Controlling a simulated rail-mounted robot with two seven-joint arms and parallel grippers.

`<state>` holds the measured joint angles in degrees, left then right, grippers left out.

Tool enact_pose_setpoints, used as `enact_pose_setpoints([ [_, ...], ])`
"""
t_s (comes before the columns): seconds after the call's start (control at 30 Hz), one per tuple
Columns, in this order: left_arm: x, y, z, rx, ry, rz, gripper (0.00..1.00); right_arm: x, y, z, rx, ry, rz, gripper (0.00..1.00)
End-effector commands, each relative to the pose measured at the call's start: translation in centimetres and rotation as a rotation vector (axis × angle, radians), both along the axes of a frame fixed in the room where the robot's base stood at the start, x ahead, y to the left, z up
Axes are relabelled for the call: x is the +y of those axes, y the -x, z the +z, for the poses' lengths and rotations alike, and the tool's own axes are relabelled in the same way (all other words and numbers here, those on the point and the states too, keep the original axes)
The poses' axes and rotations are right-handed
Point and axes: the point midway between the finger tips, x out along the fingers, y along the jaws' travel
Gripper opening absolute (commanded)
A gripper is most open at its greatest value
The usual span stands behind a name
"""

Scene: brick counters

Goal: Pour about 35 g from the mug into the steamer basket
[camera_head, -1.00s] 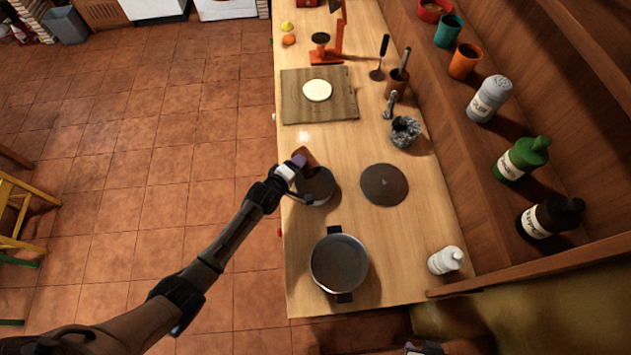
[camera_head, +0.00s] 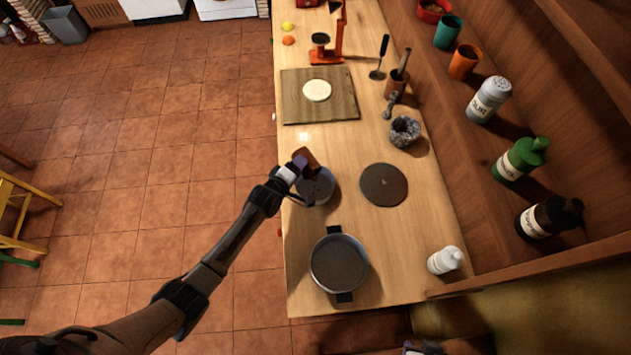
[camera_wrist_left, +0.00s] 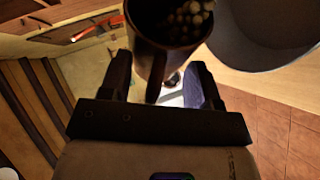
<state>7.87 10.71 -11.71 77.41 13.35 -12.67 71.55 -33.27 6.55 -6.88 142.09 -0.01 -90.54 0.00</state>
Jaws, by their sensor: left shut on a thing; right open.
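A brown mug (camera_head: 307,160) is in my left gripper (camera_head: 296,168), which is shut on its handle. The left wrist view shows the mug (camera_wrist_left: 165,52) with several pale round pieces inside, between the gripper's fingers (camera_wrist_left: 165,85). The mug looks tilted above a grey round vessel (camera_head: 318,190), which I take for the steamer basket. The mug and gripper hide part of this vessel, and its contents cannot be made out. My right gripper (camera_head: 422,349) shows only partly at the bottom edge, away from the mug, and is open.
A two-handled pot (camera_head: 338,264) stands nearer on the wooden counter. A dark round disc (camera_head: 384,185) lies right of the grey vessel. Beyond are a stone mortar (camera_head: 404,131) and a board (camera_head: 290,101) with a pale round piece. A white bottle (camera_head: 445,260) stands near the right edge.

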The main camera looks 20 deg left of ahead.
Motion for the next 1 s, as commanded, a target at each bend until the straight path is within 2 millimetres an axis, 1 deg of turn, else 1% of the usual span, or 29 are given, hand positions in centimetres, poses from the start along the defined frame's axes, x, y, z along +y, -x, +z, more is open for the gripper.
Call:
enact_pose_setpoints([
  [0.53,-0.13,0.06,0.1,-0.022,-0.023,0.0,0.2,-0.3,-0.01,-0.03,-0.001,0.011,0.007,0.43],
  [1.0,-0.25,0.17,0.13,-0.038,-0.044,-0.001,0.2,-0.17,-0.02,-0.01,-0.001,0.006,0.004,0.43],
])
